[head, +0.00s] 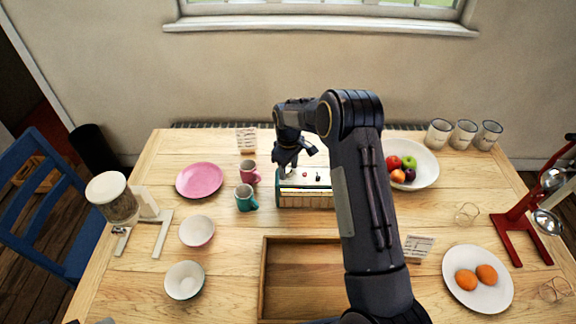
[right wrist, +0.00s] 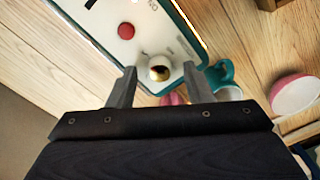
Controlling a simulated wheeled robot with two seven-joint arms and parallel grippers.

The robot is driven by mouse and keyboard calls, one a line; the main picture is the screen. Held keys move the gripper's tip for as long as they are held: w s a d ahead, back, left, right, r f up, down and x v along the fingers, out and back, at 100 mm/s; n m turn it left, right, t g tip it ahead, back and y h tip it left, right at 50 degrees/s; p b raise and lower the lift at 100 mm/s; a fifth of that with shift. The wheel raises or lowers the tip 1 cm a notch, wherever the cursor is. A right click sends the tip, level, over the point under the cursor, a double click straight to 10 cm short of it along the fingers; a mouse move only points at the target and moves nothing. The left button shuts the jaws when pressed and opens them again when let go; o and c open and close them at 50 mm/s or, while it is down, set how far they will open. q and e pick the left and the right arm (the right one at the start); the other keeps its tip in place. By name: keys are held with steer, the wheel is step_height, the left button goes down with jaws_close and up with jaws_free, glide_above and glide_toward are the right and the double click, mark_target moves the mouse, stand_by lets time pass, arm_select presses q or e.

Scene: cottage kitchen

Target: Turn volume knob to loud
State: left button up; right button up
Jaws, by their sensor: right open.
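The radio (head: 306,197) stands on the table, a box with a teal edge, wooden front and white top. My right gripper (head: 289,168) points down over the left end of its top. In the right wrist view, a round white knob with a gold-coloured centre (right wrist: 159,68) sits on the radio's white panel (right wrist: 95,30), between the fingertips of my open right gripper (right wrist: 158,74). A gap shows on each side of the knob. Small markings beside the knob are too blurred to read. A red button (right wrist: 126,31) is nearby. My left gripper is not in view.
A teal mug (head: 245,198) and a pink mug (head: 249,173) stand close to the radio's left. A fruit bowl (head: 427,165) is to its right, behind my arm. A wooden tray (head: 265,285) lies in front. A pink plate (head: 199,180) is farther left.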

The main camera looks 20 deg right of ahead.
steer(key=shift+f, duration=0.15)
steer(key=c, duration=1)
